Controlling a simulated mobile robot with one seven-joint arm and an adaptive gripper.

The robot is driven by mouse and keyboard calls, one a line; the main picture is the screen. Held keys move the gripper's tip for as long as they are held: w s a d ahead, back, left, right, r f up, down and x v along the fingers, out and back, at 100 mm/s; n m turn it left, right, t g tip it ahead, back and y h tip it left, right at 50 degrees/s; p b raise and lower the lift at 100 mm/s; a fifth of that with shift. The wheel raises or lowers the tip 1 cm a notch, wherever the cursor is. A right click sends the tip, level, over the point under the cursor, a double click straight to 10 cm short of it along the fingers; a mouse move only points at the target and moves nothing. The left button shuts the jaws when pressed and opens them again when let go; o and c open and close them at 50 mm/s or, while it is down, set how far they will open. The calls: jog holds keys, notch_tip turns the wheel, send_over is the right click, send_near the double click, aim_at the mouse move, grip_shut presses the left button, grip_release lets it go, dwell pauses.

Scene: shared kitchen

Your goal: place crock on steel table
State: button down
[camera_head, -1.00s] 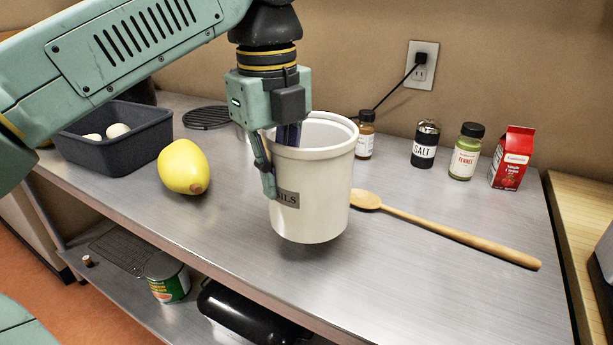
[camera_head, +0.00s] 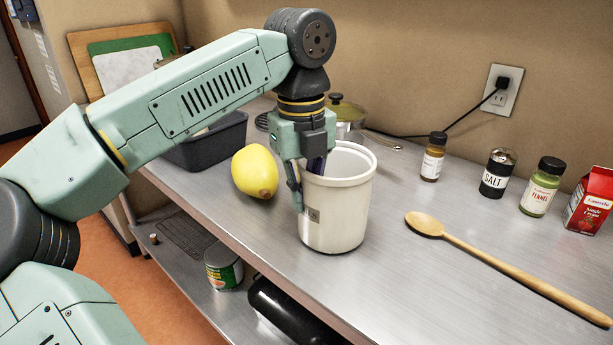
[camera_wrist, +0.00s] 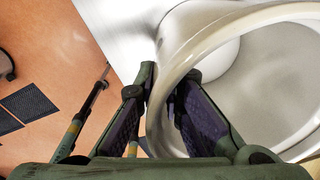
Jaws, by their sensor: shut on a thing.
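The crock (camera_head: 340,207) is a tall white pot with a dark label, upright over the steel table (camera_head: 390,285) near its front edge. My gripper (camera_head: 308,190) is shut on the left side of the crock's wall, one finger outside and one inside. The wrist view shows the crock's rim (camera_wrist: 163,95) between the two fingers (camera_wrist: 155,110). In the head view the crock's base is at or very close to the tabletop; I cannot tell whether it touches. The crock's inside looks empty in the wrist view.
A yellow melon (camera_head: 255,172) lies left of the crock, with a dark bin (camera_head: 208,145) behind it. A wooden spoon (camera_head: 500,262) lies to the right. A salt jar (camera_head: 497,175), fennel jar (camera_head: 541,188), small bottle (camera_head: 433,158) and red carton (camera_head: 590,200) line the back. A lidded pot (camera_head: 347,115) stands behind.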

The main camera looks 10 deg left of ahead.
jog(key=shift+f, duration=0.1)
jog(key=c, duration=2.2)
grip_release()
jog(key=shift+f, duration=0.2)
jog(key=o, duration=0.5)
jog(key=shift+r, duration=0.1)
notch_tip(320, 180, up, 12)
jog(key=shift+s+a+r+p, duration=0.1)
jog(key=shift+a+p, duration=0.05)
jog(key=shift+p, duration=0.3)
